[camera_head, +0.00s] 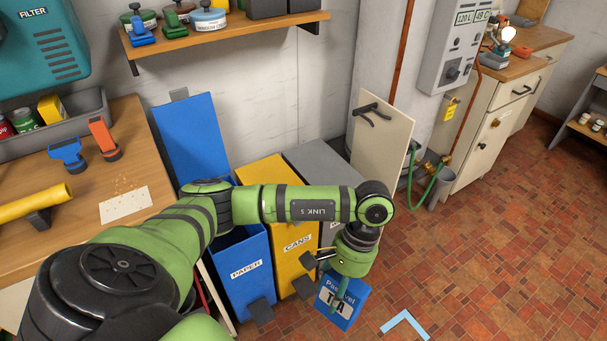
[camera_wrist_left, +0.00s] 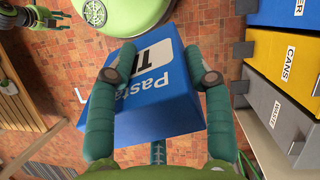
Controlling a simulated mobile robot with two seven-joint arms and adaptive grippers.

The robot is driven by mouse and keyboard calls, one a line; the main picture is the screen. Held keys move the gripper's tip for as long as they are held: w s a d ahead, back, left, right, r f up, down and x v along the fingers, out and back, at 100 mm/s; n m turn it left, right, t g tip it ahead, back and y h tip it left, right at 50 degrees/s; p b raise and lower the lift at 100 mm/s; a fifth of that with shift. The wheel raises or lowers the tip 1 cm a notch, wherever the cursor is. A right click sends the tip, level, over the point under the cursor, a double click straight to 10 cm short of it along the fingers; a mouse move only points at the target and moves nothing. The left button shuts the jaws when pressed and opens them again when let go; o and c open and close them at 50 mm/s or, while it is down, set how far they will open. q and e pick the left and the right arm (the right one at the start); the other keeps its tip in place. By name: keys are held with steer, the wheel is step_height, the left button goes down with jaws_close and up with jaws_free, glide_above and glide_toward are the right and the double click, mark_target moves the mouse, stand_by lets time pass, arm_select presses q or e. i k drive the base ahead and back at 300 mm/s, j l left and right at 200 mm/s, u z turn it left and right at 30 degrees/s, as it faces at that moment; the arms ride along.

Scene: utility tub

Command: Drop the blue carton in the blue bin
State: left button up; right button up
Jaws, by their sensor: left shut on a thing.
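The blue carton (camera_head: 345,301) with white lettering hangs tilted from my left gripper (camera_head: 338,272), over the floor in front of the yellow and grey bins. In the left wrist view the two fingers of my left gripper (camera_wrist_left: 160,76) press on opposite sides of the carton (camera_wrist_left: 178,108). The blue bin (camera_head: 245,272), labelled PAPER, stands left of the carton, with its blue lid (camera_head: 190,140) raised and its top open. My arm hides part of the bin's opening.
A yellow CANS bin (camera_head: 298,272) stands beside the blue bin, then a grey bin (camera_wrist_left: 272,115) labelled WASTE. A wooden bench (camera_head: 95,180) with tools is on the left. A cream panel (camera_head: 380,150) stands behind. The tiled floor (camera_head: 480,240) on the right is mostly clear.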

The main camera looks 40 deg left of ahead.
mark_target(221, 250)
steer(key=i+l, duration=0.15)
steer(key=i, duration=0.3)
steer(key=i+l, duration=0.2)
steer(key=i, duration=0.25)
steer(key=i+l+z, duration=0.1)
steer(key=i, duration=0.35)
steer(key=i+u, duration=0.15)
steer(key=u, duration=0.3)
steer(key=i+u, duration=0.1)
steer(key=u, duration=0.3)
steer(key=i+u, duration=0.15)
steer(key=u, duration=0.3)
steer(key=i+u, duration=0.1)
steer(key=u, duration=0.3)
steer(key=i+u, duration=0.4)
steer(key=u, duration=0.2)
